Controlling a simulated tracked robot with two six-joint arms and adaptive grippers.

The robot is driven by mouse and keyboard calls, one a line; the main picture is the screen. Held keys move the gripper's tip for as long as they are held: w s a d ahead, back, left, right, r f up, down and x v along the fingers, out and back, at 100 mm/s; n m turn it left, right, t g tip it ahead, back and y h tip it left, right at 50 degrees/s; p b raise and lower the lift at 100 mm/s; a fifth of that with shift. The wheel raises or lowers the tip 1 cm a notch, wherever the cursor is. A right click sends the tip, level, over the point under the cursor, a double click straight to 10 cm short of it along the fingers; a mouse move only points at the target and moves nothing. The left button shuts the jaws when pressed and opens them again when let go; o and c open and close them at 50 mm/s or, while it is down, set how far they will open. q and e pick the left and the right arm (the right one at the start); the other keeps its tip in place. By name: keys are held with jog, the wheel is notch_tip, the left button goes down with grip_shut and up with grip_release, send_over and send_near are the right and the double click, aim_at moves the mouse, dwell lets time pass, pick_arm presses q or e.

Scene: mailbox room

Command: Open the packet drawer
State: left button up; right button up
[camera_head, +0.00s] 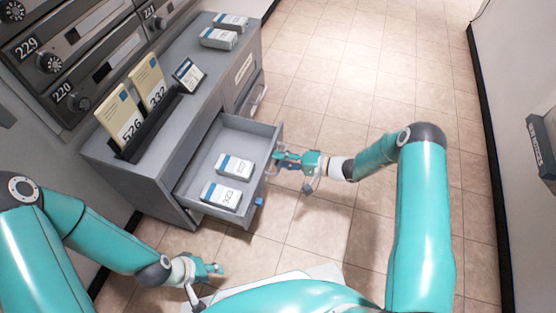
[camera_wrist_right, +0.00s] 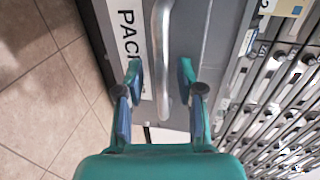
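The packet drawer (camera_head: 233,129) is pulled well out of the grey cabinet (camera_head: 135,170). Two small white and blue packets (camera_head: 235,167) (camera_head: 221,196) lie inside it. My right gripper (camera_head: 284,161) is at the drawer's front, on its outer side. In the right wrist view, its two fingers (camera_wrist_right: 163,88) stand apart on either side of the metal bar handle (camera_wrist_right: 161,45), with gaps visible beside the bar. A partly hidden label reading "PAC" (camera_wrist_right: 130,35) is beside the handle. My left gripper (camera_head: 210,268) is low, in front of the cabinet and away from the drawer; its finger opening is unclear.
On the cabinet top are a black rack (camera_head: 150,128) with upright envelopes (camera_head: 120,119), a small card stand (camera_head: 189,75) and more packets (camera_head: 218,38). A closed compartment with a handle (camera_head: 259,97) adjoins the drawer. Numbered mailboxes (camera_head: 90,55) line the wall. Tiled floor (camera_head: 340,75) is clear.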

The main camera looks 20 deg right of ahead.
pick_arm(q)
jog(key=shift+s, duration=0.1)
pick_arm(e)
jog(key=v, duration=1.2)
